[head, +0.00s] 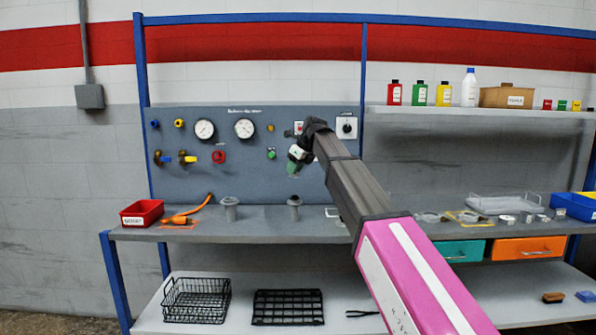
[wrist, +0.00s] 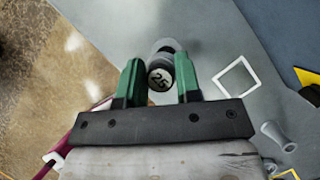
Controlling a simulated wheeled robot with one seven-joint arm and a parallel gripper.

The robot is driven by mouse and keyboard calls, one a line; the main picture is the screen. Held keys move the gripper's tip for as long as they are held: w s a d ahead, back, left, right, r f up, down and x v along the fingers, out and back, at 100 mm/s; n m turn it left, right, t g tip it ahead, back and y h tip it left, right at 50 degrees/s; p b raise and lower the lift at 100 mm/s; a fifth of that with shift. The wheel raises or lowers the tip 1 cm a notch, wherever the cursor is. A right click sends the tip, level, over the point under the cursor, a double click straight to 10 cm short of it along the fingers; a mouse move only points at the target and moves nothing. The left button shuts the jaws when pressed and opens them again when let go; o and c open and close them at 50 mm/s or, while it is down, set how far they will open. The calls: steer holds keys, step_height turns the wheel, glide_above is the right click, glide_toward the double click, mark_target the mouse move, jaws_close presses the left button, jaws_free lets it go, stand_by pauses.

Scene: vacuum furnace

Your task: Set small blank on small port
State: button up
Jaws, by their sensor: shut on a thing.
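My gripper (head: 293,167) hangs over the bench, in front of the blue panel. Its green fingers also show in the wrist view (wrist: 160,82), shut on a small grey round piece marked "25", the small blank (wrist: 159,79). In the head view the fingers hide the blank. Two grey flanged ports stand upright on the bench below: a wider one (head: 230,207) at left, and a narrower, dark-topped one (head: 295,205), which looks like the small port. The held blank is apart from both.
A red bin (head: 142,212) and an orange-handled tool (head: 188,212) are left of the ports. A white square outline (wrist: 236,77) lies on the bench. Rings and small parts (head: 430,217) lie to the right, near a clear tray (head: 503,205). The gauge panel (head: 200,165) stands behind.

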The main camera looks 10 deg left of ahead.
steer(key=shift+d+f, duration=0.1)
steer(key=shift+f, duration=0.15)
steer(key=shift+f, duration=3.8)
steer(key=shift+f, duration=0.15)
steer(key=o, duration=1)
steer(key=v, duration=1)
steer(key=shift+s+d+r, duration=0.1)
steer(key=shift+r, duration=0.25)
